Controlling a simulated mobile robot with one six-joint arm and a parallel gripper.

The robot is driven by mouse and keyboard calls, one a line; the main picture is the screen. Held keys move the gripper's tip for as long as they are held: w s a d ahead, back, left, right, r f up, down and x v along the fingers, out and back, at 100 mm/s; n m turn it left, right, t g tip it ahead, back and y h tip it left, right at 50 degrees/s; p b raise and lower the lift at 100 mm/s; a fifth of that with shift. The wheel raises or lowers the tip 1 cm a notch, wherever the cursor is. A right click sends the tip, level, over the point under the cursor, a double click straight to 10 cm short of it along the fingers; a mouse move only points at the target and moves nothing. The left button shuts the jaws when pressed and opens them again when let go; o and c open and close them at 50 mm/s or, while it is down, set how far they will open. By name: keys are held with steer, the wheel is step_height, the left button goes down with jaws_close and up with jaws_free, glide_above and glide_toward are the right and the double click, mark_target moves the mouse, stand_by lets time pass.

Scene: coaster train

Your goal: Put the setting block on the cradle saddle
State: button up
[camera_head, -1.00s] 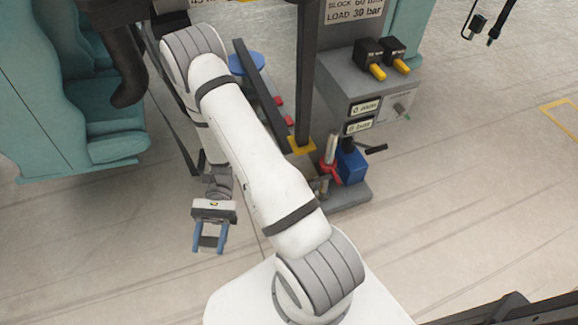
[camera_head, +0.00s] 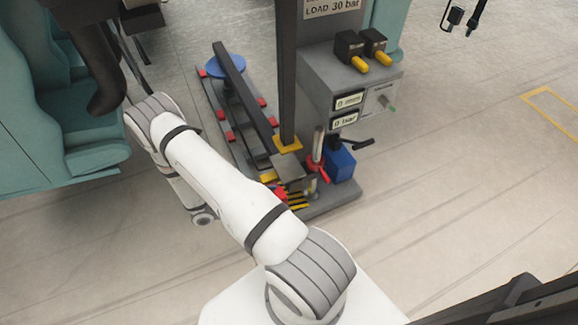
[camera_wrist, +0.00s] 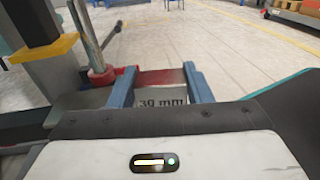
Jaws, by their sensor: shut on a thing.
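In the wrist view my gripper (camera_wrist: 160,88) has its two blue fingers shut on the setting block (camera_wrist: 162,100), a pale block with a millimetre label. A red surface shows just above the block between the fingers; I cannot tell whether it is part of it. In the head view my gripper and the block are hidden by my arm. No part is clearly recognisable as the cradle saddle. A grey block-shaped part (camera_head: 288,167) stands at the foot of the dark post, beside yellow-and-black stripes, and may belong to it.
The dark post (camera_head: 287,75) stands in a yellow foot. Beside it are a red collar with a metal rod (camera_head: 318,145), a blue box (camera_head: 340,164) and a grey control cabinet (camera_head: 350,85). Teal seats (camera_head: 95,155) stand at left. Open floor (camera_head: 460,190) lies to the right.

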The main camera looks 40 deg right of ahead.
steer(key=w+d+f+n+t, duration=0.1)
steer(key=w+f+n+t, duration=0.1)
steer(key=w, duration=0.1)
steer(key=b, duration=0.5)
glide_above(288, 166)
step_height(288, 166, down, 2)
steer(key=shift+w+a+f+t+h, duration=0.1)
steer(key=shift+a+f+t+h, duration=0.05)
steer(key=shift+t+h, duration=0.2)
step_height(288, 166, down, 4)
steer(key=shift+f+b, duration=0.15)
steer(key=shift+b, duration=0.95)
steer(key=shift+w, duration=0.1)
